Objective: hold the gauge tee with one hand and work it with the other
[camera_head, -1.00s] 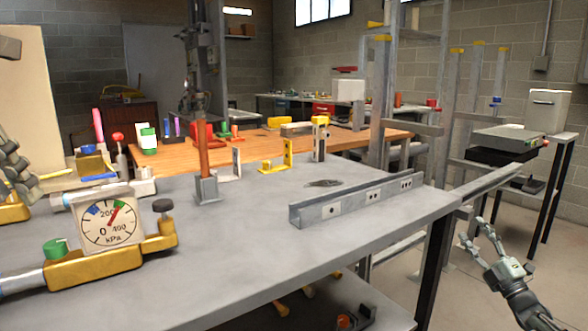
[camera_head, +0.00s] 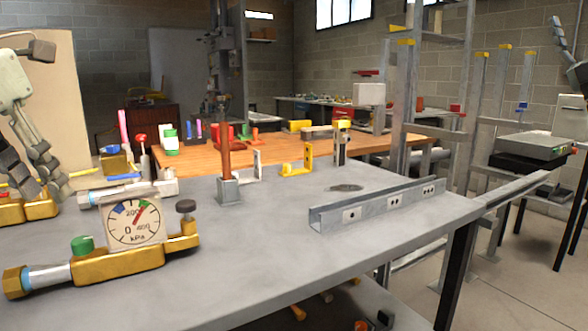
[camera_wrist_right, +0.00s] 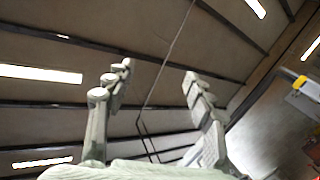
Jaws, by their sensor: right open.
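The gauge tee (camera_head: 118,262) lies on the near left of the grey workbench. It has a brass body, a white kPa dial (camera_head: 136,222), a green cap (camera_head: 82,245), a dark knob (camera_head: 186,206) and a silver pipe end with a brass hex nut (camera_head: 16,282). My left gripper (camera_head: 46,122) is at the left edge, behind and left of the tee and apart from it. Its fingers look spread, with nothing seen between them. My right gripper (camera_head: 563,48) is raised at the upper right, far from the tee. In the right wrist view (camera_wrist_right: 155,85) its fingers are apart and empty.
Another brass and silver fitting (camera_head: 28,208) lies behind the tee, below my left fingers. A metal post (camera_head: 229,190), a yellow bracket (camera_head: 296,168) and a long steel channel (camera_head: 375,207) stand on the workbench (camera_head: 270,250).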

